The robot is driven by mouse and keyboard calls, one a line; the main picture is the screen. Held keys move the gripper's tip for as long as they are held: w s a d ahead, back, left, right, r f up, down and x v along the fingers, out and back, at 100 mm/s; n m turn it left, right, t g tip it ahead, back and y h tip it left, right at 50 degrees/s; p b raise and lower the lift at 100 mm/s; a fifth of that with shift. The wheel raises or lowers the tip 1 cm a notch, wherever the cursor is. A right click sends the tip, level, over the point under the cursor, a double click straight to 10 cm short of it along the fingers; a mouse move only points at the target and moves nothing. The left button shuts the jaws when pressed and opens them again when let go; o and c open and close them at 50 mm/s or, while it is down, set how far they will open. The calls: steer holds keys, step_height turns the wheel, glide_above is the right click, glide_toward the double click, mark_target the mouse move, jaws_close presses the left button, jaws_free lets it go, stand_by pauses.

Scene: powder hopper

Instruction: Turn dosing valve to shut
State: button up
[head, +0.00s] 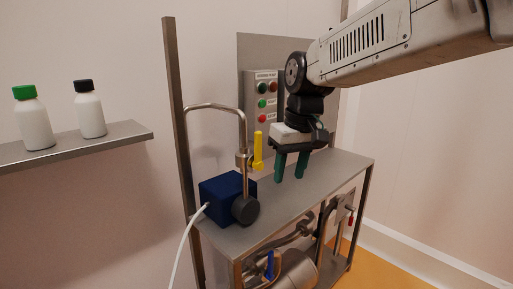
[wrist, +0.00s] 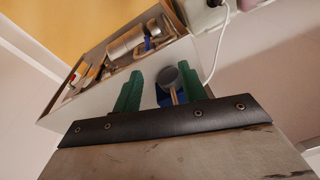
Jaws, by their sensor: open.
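The yellow valve lever (head: 258,152) sits on a small metal body on the thin bent pipe (head: 245,125), above the blue pump box (head: 219,196). I take it for the dosing valve. The lever stands upright, roughly in line with the pipe. My gripper (head: 290,180) is open and empty, with its two green fingers pointing down over the bench, to the right of the lever and apart from it. In the wrist view, the fingers (wrist: 161,75) frame the grey round knob (wrist: 167,77) and part of the blue box. I cannot make out the yellow lever there.
The steel bench top (head: 315,174) is clear right of the pump. A button panel (head: 263,100) stands behind it. A blue lever (head: 270,264) and a red-tipped handle (head: 350,214) sit on pipework below. A left shelf (head: 95,145) holds two white bottles. A white cable (head: 181,247) leaves the box.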

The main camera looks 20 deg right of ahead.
mark_target(256, 146)
steer(key=w+r+n+t, duration=0.1)
steer(key=w+r, duration=0.1)
steer(key=w, duration=0.2)
steer(key=w+r+n+t, duration=0.1)
steer(key=w+r, duration=0.1)
steer(key=w, duration=0.3)
steer(key=w+a+r, duration=0.1)
steer(key=w+r, duration=0.2)
steer(key=w, duration=0.1)
steer(key=shift+w+a+n+t+y, duration=0.1)
steer(key=shift+w+n+t+y, duration=0.1)
steer(key=shift+n+t+y, duration=0.2)
steer(key=shift+f, duration=0.1)
steer(key=x, duration=0.7)
steer(key=shift+a+f, duration=0.1)
steer(key=shift+f, duration=0.25)
jaws_close()
